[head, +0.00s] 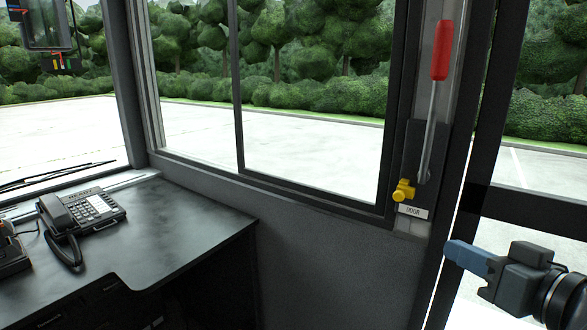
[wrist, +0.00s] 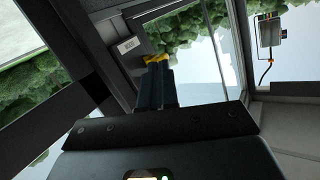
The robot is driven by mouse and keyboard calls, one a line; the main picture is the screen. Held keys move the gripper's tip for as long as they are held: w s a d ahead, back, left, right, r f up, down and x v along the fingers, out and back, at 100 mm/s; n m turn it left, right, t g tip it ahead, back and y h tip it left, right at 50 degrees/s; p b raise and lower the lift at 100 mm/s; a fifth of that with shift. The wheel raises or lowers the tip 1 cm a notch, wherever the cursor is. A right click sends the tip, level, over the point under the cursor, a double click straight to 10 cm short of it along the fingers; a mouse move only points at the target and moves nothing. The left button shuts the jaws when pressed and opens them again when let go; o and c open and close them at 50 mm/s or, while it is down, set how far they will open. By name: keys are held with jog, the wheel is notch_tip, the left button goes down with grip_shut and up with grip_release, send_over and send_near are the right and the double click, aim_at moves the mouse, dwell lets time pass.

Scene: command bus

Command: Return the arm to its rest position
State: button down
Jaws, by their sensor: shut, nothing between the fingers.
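My gripper (head: 453,252) is at the right of the head view, with its blue fingers pointing left. It is shut and empty. In the wrist view its dark fingers (wrist: 162,82) are together in the middle of the picture. The door lever (head: 432,130), with a red handle at its top, stands upright on the post. A yellow knob (head: 403,191) is at its lower end. In the head view the fingers are below and to the right of the knob, apart from it. In the wrist view the knob (wrist: 157,59) shows just beyond the fingertips.
A door label (head: 413,211) sits below the knob. The black door frame (head: 466,185) stands between the lever and my gripper in the head view. A desk with a telephone (head: 83,212) is at the left. A small box with cables (wrist: 272,33) hangs at the wrist view's upper right.

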jog(key=s+a+f+m+h+p, duration=0.25)
jog(key=s+f+m+h, duration=0.25)
jog(key=s+f, duration=1.1)
jog(key=s+r+n, duration=0.2)
jog(key=s, duration=0.9)
jog(key=s+r+n, duration=0.1)
jog(key=s+r, duration=0.2)
jog(key=s, duration=0.8)
jog(key=shift+s+a+n, duration=0.3)
jog(key=shift+a+n, duration=0.1)
